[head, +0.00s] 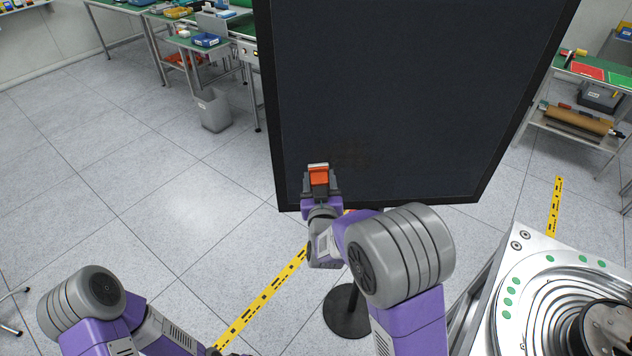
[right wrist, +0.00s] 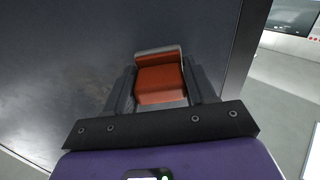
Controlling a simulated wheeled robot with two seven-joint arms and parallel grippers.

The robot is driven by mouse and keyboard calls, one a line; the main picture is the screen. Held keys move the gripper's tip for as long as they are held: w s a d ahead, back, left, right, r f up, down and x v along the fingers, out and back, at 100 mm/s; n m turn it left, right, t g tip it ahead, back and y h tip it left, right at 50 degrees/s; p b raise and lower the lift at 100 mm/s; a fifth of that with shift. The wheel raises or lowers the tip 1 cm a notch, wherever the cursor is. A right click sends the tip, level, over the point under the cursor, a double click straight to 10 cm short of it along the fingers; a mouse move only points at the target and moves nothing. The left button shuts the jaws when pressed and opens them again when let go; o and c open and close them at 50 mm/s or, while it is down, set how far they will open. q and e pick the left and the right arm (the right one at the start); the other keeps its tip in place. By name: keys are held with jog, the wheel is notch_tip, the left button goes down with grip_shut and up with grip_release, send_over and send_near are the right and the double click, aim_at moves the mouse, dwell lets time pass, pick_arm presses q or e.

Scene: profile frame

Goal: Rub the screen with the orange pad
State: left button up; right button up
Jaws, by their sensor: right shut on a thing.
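The screen (head: 400,80) is a large dark panel in a black frame, standing upright in front of me. A faint brownish smudge (head: 350,153) shows on its lower part. My right gripper (head: 319,180) is shut on the orange pad (head: 319,174), in front of the screen's lower left part. In the right wrist view the orange pad (right wrist: 160,80) sits between the two dark fingers, its pale grey edge towards the screen (right wrist: 60,60). I cannot tell whether the pad touches the screen. My left arm shows at the bottom left, but its gripper is out of view.
A round dark stand base (head: 348,310) is on the floor below the screen. A grey bin (head: 212,110) and green-topped tables stand at the back left. A shelf unit (head: 590,75) is at the right. Open floor lies to the left.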

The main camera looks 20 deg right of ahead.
jog(key=shift+s+d+b, duration=0.35)
jog(key=shift+d+b, duration=0.1)
jog(key=shift+d, duration=1.1)
jog(key=shift+s+d+b, duration=0.3)
jog(key=shift+d+b, duration=0.2)
jog(key=shift+d, duration=1.1)
jog(key=shift+s+d+b, duration=0.35)
jog(key=shift+d+b, duration=0.1)
jog(key=shift+d, duration=1.1)
jog(key=shift+s+d+b, duration=0.25)
jog(key=shift+d+b, duration=0.25)
jog(key=shift+d, duration=0.6)
jog(key=shift+s+d+b, duration=0.3)
jog(key=shift+d+b, duration=0.15)
jog(key=shift+d, duration=0.7)
jog(key=shift+s+d+b, duration=0.25)
jog(key=shift+d+b, duration=0.25)
jog(key=shift+d, duration=0.6)
jog(key=shift+w+r+p, duration=0.1)
jog(key=shift+r+p, duration=0.55)
jog(key=shift+r, duration=0.5)
jog(key=shift+w+a+f, duration=0.1)
jog(key=shift+w+a, duration=0.1)
jog(key=shift+a, duration=0.7)
jog(key=shift+w+a+f, duration=0.1)
jog(key=shift+w+a, duration=0.1)
jog(key=shift+a, duration=0.7)
